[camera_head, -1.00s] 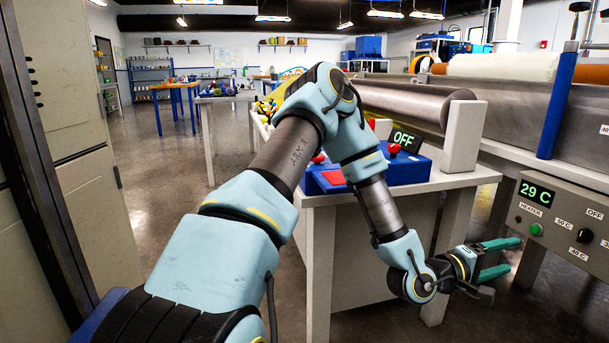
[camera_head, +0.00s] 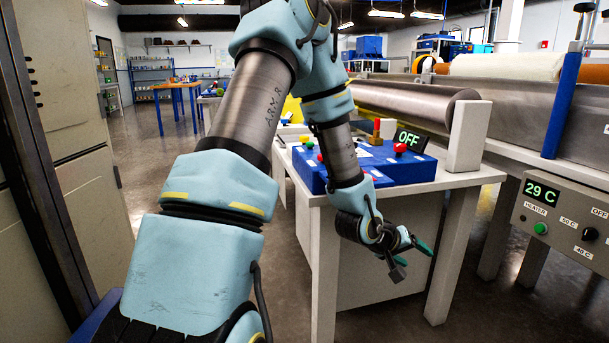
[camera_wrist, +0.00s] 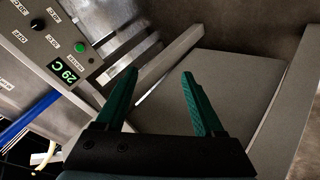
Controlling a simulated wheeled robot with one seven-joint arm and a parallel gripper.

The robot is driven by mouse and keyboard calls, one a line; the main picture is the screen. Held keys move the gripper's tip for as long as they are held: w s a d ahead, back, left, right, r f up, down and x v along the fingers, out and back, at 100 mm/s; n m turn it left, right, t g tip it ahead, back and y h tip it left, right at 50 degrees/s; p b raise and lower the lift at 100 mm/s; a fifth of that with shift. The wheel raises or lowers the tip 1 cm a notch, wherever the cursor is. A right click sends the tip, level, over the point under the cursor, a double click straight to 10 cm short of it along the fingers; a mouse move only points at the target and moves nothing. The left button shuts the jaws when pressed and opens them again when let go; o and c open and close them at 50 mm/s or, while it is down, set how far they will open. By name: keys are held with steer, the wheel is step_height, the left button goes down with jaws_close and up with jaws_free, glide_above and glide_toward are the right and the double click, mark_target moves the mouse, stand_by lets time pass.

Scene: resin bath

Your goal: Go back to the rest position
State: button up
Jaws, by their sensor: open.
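My gripper (camera_head: 413,257) is in front of the white table at the lower right of the head view, low beside the table's front side. In the wrist view its two green fingers (camera_wrist: 158,88) stand apart with nothing between them. My arm rises from the bottom of the head view, bends at the top and comes down over the table's left part.
A white table (camera_head: 466,180) carries a blue control box (camera_head: 415,174) with red knobs and an OFF display. A heater panel (camera_head: 575,222) reading 29 C is at the right; it also shows in the wrist view (camera_wrist: 40,50). A grey cabinet (camera_head: 75,150) stands at the left.

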steer(key=w+a+r+y, duration=0.2)
steer(key=a+y, duration=0.2)
steer(key=a, duration=0.9)
steer(key=s+a+r+g+y, duration=0.1)
steer(key=s+a+r+y, duration=0.15)
steer(key=a, duration=0.35)
steer(key=s+a+r+g+y, duration=0.1)
steer(key=s+a, duration=0.3)
steer(key=a, duration=0.2)
steer(key=s+a+r+g+y, duration=0.1)
steer(key=s+a+r, duration=0.15)
steer(key=a, duration=0.45)
step_height(320, 180, up, 23)
steer(key=s+p, duration=0.1)
steer(key=p, duration=2.2)
steer(key=shift+s, duration=0.25)
